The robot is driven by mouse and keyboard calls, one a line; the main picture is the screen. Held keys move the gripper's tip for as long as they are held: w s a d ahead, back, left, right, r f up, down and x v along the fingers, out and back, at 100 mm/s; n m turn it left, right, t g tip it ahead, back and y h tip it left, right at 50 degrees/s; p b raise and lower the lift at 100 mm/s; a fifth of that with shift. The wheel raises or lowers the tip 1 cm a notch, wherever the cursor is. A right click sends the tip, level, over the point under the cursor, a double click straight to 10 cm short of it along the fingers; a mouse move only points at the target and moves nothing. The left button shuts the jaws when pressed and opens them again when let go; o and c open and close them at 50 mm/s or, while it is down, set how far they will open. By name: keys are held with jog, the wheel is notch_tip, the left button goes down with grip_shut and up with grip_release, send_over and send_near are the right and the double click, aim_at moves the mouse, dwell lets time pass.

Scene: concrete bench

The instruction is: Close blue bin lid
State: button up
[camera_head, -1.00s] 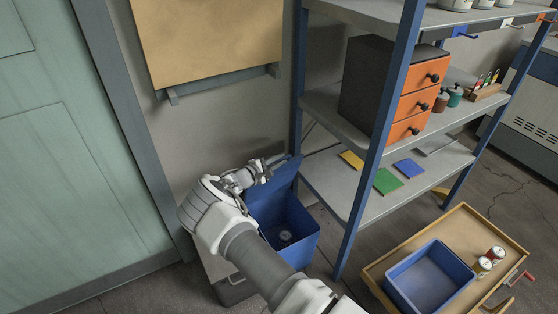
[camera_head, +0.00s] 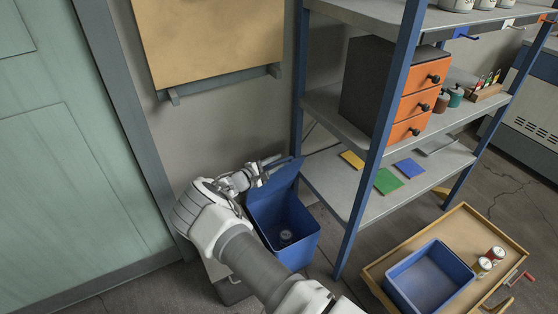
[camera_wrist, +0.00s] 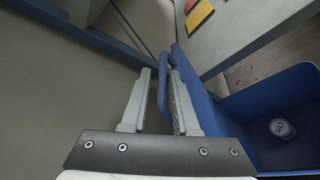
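The blue bin (camera_head: 288,228) stands on the floor below the wall, left of the shelf rack, with a can (camera_head: 286,237) inside. Its blue lid (camera_head: 284,180) is raised at the back of the bin, and the bin's mouth is open. My gripper (camera_head: 272,162) is at the lid's upper part. In the wrist view, the fingers (camera_wrist: 160,78) are apart, with a narrow blue strip (camera_wrist: 163,95) of the lid between them. The right finger lies between this strip and the blue panel (camera_wrist: 192,75). I cannot tell whether either finger touches the lid.
The blue-posted shelf rack (camera_head: 370,150) stands close to the right of the bin. A board (camera_head: 210,40) hangs on the wall above. A grey container (camera_head: 232,288) stands left of the bin. A wooden cart top with a blue tray (camera_head: 430,280) is at the lower right.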

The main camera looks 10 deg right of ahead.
jog(key=p+v, duration=0.3)
jog(key=v, duration=1.2)
jog(key=shift+a, duration=0.15)
jog(key=shift+s+r, duration=0.1)
jog(key=shift+r, duration=0.05)
jog(key=s+d+r+m+g+y, duration=0.3)
jog(key=s+d+r+m+g, duration=0.25)
jog(key=d+r, duration=0.4)
jog(key=s+d+r+m+g+y, duration=0.35)
jog(key=s+d+r+m, duration=0.2)
jog(key=r, duration=0.65)
jog(key=s+d+r+m+t+y, duration=0.1)
jog(key=s+r+m+t+y, duration=0.15)
jog(key=s+r, duration=0.65)
jog(key=s+d+r+m+t+y, duration=0.1)
jog(key=s+r+t+y, duration=0.2)
jog(key=s, duration=1.3)
notch_tip(320, 180, up, 20)
jog(key=g+p, duration=0.1)
jog(key=p, duration=1.7)
jog(key=shift+f+p, duration=0.2)
jog(key=shift+p, duration=0.2)
